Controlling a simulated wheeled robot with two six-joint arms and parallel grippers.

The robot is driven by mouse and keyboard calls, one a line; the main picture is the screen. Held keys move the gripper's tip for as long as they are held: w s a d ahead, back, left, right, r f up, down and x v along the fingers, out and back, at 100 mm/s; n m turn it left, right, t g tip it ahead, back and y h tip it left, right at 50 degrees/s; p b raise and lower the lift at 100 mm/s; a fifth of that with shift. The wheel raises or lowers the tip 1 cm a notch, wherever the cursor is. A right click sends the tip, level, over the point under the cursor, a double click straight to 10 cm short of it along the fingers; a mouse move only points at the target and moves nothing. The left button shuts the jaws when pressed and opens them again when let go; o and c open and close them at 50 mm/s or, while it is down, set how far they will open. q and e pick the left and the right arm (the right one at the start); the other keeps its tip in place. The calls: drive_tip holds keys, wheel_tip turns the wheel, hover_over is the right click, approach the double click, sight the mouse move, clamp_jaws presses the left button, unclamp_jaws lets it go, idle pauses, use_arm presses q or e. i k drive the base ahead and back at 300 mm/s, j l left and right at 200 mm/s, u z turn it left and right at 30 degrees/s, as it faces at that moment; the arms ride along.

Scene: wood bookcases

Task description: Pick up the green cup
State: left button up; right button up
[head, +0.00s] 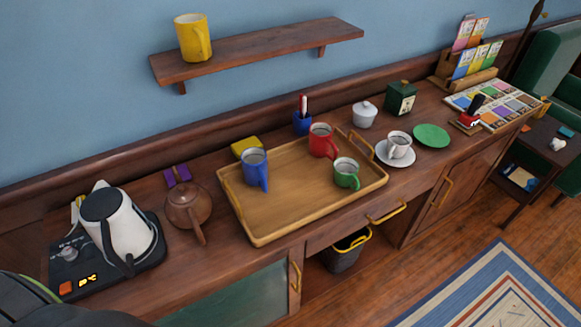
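The green cup (345,174) stands upright on the wooden tray (285,213), near the tray's right side. A blue cup (254,169) stands on the same tray at the left, and a red cup (321,141) stands behind the green one. The green cup's handle points to the lower right. Neither of my grippers shows in the head view. A dark rounded shape at the bottom left corner seems to be part of my own body.
A white kettle (119,227) and brown teapot (188,205) stand left of the tray. A white cup (398,146) on a saucer and a green disc (431,135) are to its right. A yellow cup (192,38) stands on the wall shelf (262,48). A bin (346,252) sits below.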

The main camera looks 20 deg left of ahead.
sight(346, 169)
drive_tip(key=u, duration=0.35)
drive_tip(key=i+l+u, duration=0.1)
drive_tip(key=u, duration=0.35)
drive_tip(key=l+u, duration=0.6)
drive_tip(key=u, duration=0.25)
drive_tip(key=l+u, duration=0.25)
drive_tip(key=u, duration=0.2)
drive_tip(key=k+l+u, duration=0.15)
drive_tip(key=l, duration=0.25)
drive_tip(key=l+u, duration=0.1)
drive_tip(key=l, duration=0.3)
drive_tip(key=k+l+u, duration=0.15)
drive_tip(key=l, duration=0.25)
drive_tip(key=k+l+u, duration=0.1)
drive_tip(key=l, duration=0.3)
drive_tip(key=k+l+u, duration=0.15)
drive_tip(key=l, duration=0.2)
drive_tip(key=k+l+u, duration=0.1)
drive_tip(key=l, duration=0.25)
drive_tip(key=k, duration=0.1)
